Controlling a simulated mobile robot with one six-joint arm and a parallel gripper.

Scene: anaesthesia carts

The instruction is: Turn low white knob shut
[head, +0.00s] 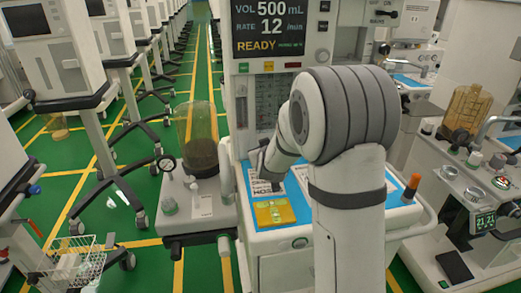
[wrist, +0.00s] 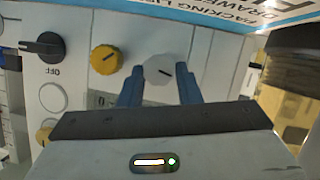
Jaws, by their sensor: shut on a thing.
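In the wrist view a round white knob (wrist: 158,66) with a short dark pointer line sits on the pale panel. The line slants slightly down to the right. My gripper (wrist: 159,74) has one blue finger on each side of this knob and is shut on it. In the head view my gripper (head: 267,168) is by the front of the machine at the blue-edged worktop, mostly behind my own arm. The knob is hidden there.
In the wrist view a yellow knob (wrist: 106,59) is close left of the white one. A black knob (wrist: 43,46) marked OFF and a round white knob (wrist: 53,97) are further left. In the head view a yellow tray (head: 274,212) lies on the worktop.

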